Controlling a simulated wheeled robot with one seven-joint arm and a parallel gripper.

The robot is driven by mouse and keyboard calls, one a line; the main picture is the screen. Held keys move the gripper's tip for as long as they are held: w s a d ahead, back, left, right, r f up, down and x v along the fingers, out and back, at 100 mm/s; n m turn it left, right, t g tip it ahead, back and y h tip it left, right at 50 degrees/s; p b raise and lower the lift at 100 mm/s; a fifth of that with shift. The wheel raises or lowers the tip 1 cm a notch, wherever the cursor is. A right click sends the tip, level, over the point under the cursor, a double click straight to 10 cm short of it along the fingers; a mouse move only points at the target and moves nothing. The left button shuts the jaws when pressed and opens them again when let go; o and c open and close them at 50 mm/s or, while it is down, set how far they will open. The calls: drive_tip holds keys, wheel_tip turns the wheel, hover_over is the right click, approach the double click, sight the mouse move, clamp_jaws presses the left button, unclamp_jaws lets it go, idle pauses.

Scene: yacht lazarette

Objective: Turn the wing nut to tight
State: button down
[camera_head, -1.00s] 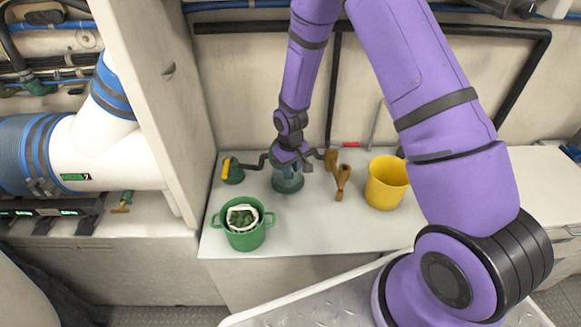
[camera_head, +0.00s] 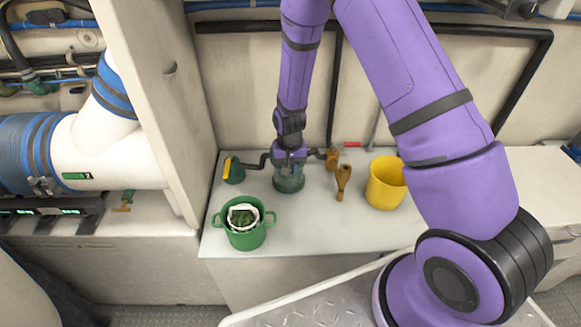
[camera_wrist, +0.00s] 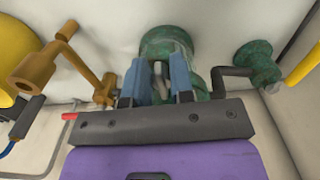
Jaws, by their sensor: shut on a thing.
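The grey wing nut (camera_wrist: 158,72) shows as a narrow piece between the two blue fingers of my gripper (camera_wrist: 157,82). My gripper is shut on the wing nut, one finger on each side. In the head view my gripper (camera_head: 290,164) hides the wing nut, and how tight it is cannot be seen.
Dark bent pipes lead to a green valve with a yellow handle (camera_head: 232,171) and a brass fitting (camera_head: 332,159). The bench's front middle is clear.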

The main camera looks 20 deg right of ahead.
drive_tip(key=m, duration=0.3)
drive_tip(key=shift+a+m, duration=0.2)
drive_tip(key=shift+m, duration=0.2)
drive_tip(key=shift+w+a+m, duration=0.1)
drive_tip(key=shift+w+m, duration=0.05)
drive_tip(key=shift+m, duration=1.65)
drive_tip(key=c, duration=1.3)
unclamp_jaws()
drive_tip(key=shift+c, duration=0.2)
drive_tip(key=shift+r, duration=0.1)
wheel_tip(320, 180, up, 11)
drive_tip(key=shift+f, duration=0.2)
